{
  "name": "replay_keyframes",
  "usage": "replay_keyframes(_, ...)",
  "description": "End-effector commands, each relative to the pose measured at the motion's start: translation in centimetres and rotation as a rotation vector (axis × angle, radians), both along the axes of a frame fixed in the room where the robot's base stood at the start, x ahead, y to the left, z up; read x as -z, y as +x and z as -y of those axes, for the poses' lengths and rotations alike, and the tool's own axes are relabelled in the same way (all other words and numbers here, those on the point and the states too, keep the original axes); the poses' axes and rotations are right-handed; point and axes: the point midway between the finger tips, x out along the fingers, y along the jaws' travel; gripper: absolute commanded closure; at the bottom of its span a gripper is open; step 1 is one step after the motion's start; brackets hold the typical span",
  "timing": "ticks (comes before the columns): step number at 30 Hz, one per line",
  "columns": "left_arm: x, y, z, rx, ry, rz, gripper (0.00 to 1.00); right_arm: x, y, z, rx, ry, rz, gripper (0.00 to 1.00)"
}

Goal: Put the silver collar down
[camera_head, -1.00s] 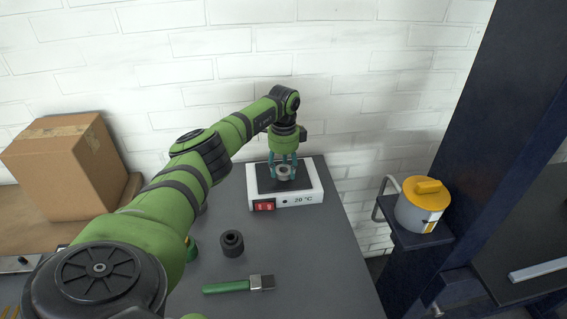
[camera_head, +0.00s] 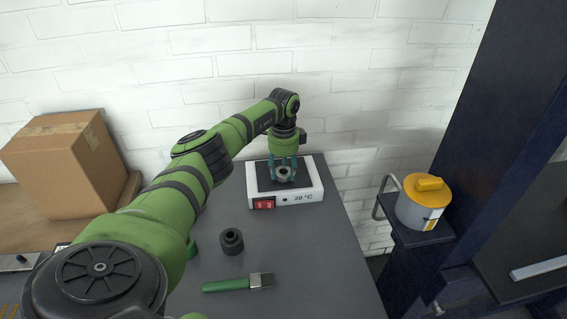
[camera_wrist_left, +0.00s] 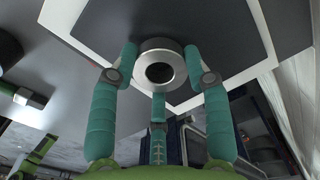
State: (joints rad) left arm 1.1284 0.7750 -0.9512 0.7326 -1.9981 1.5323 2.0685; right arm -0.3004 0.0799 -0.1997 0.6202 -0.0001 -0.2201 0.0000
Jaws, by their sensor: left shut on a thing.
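The silver collar (camera_head: 284,174) is a short metal ring with a dark round hole. My left gripper (camera_head: 283,168) points down over the heating plate (camera_head: 310,186) and is shut on the collar. In the left wrist view the collar (camera_wrist_left: 173,46) sits between three teal fingers (camera_wrist_left: 159,72), over the plate's dark top (camera_wrist_left: 225,22). The collar is low at the plate; I cannot tell whether it touches it. The plate has a white housing, a red switch and a "20 °C" display. My right gripper is not in view.
A dark cylindrical part (camera_head: 232,242) and a green-handled brush (camera_head: 238,284) lie on the grey table (camera_head: 315,250) in front. A cardboard box (camera_head: 62,165) stands at left. A yellow-lidded white container (camera_head: 420,205) sits on a bracket at right. The table's front right is clear.

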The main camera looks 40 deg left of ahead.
Motion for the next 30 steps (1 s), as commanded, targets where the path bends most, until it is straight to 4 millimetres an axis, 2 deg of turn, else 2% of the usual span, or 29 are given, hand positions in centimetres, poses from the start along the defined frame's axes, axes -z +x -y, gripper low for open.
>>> replay_keyframes(12, 0.4, 0.0, 0.0, 0.0, -0.001, 0.001, 0.96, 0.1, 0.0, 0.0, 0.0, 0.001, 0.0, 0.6)
replay_keyframes(13, 0.4, 0.0, 0.0, 0.0, 0.0, 0.001, 0.4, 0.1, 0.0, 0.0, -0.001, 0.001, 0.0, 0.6)
replay_keyframes(14, 0.4, 0.0, 0.0, 0.0, 0.0, 0.001, 0.28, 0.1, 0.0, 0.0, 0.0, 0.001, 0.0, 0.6)
replay_keyframes(15, 0.4, 0.0, 0.0, 0.0, 0.0, 0.001, 0.24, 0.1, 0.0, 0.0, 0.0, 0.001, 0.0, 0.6)
replay_keyframes(25, 0.4, 0.0, 0.0, 0.0, 0.0, 0.0, 0.24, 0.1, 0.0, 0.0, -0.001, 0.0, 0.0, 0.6)
replay_keyframes(30, -1.4, 0.1, -0.1, -0.001, 0.001, 0.004, 0.24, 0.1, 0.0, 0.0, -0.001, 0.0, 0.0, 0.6)
